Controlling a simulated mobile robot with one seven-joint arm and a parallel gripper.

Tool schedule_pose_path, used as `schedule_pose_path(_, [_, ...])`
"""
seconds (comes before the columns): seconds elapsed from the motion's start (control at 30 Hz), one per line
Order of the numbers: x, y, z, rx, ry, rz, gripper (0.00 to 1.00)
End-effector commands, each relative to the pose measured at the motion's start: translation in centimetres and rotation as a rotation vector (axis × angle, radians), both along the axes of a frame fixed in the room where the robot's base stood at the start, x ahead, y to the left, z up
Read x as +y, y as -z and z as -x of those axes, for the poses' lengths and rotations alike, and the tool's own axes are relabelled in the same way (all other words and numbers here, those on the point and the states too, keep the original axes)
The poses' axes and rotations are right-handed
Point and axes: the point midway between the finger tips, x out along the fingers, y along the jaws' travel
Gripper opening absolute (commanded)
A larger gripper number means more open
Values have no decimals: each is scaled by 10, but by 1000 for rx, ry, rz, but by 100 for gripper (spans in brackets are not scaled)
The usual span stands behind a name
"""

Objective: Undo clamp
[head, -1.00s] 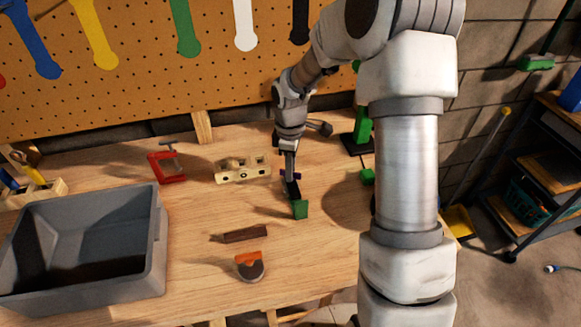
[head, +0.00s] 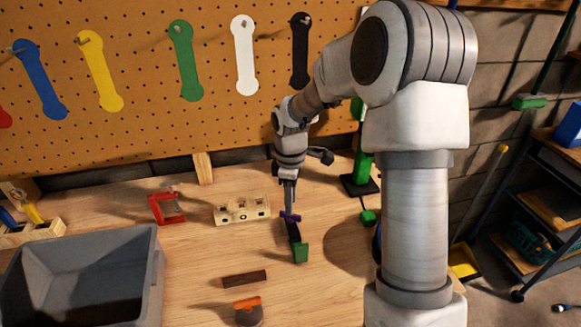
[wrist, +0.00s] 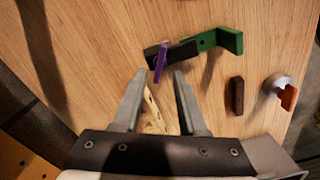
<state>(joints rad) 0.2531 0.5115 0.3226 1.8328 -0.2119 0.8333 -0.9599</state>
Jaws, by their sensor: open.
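A bar clamp-like object lies on the wooden workbench under my gripper. It has a black bar (wrist: 172,54), a green L-shaped jaw (wrist: 218,41) and a thin purple piece (wrist: 160,62) across the bar. In the head view its green end (head: 300,252) faces the front of the bench. My gripper (wrist: 160,76) is open and points down, with the purple piece just beyond and between its fingertips; I cannot tell whether they touch. In the head view my gripper (head: 290,208) partly hides the purple piece. A red C-shaped clamp (head: 166,207) stands further left.
A wooden block with holes (head: 241,210) is left of my gripper. A dark brown bar (head: 245,279) and an orange-and-grey tool (head: 248,311) lie in front. A grey bin (head: 150,285) takes the left front. A green stand (head: 361,172) is behind right.

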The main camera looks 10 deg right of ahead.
Motion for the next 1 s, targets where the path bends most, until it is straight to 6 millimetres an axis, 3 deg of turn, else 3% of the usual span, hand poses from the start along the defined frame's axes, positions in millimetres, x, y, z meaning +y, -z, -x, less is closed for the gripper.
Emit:
schedule_pose_path(0.03, [0,-16,-1,-7,2,0,41])
schedule_pose_path(0.3, [0,-82,-1,-4,0,0,41])
schedule_pose_path(0.5, [0,-116,0,-1,0,0,41])
schedule_pose_path(0.7, [0,-130,0,2,0,-1,41])
schedule_pose_path(0.97, [0,-131,0,3,0,-1,41])
schedule_pose_path(1.0, [0,-131,0,2,0,-1,47])
